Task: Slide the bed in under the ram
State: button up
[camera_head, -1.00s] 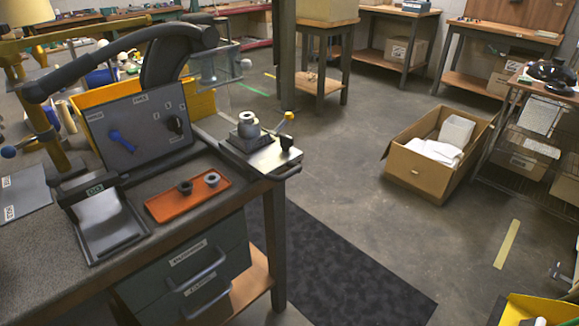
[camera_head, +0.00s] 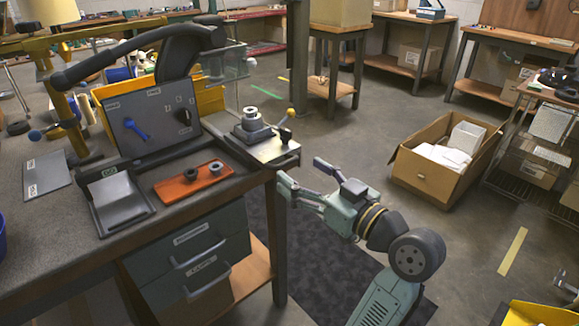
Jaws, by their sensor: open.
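The bed (camera_head: 277,151) looks to be the flat metal plate at the bench's right end, with a grey stepped block and ring (camera_head: 251,127) on it. A black knob (camera_head: 286,136) and a yellow-tipped lever (camera_head: 284,117) stand at its right side. I cannot make out the ram for certain; a black curved arm with a long handle (camera_head: 120,48) rises behind the upright panel, left of the plate. My gripper (camera_head: 301,172) is open and empty, its fingers spread just right of and below the plate's front corner, apparently apart from it.
Drawers (camera_head: 195,262) are below. A cardboard box (camera_head: 424,172) stands on the floor at right.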

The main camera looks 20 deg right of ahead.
aim_at(273, 157)
jog(key=w, duration=0.2)
jog(key=w+a+f+p, duration=0.1)
jog(key=w, duration=0.1)
jog(key=w+p, duration=0.1)
jog(key=w, duration=0.2)
jog(key=shift+w+a+f, duration=0.1)
jog(key=shift+a+f, duration=0.1)
jog(key=shift+f, duration=0.05)
jog(key=shift+c, duration=0.3)
jog(key=c, duration=1.4)
jog(key=x, duration=0.4)
jog(key=shift+w+a, duration=0.1)
jog(key=shift+a, duration=0.05)
jog(key=o, duration=1.5)
jog(key=shift+c, duration=0.2)
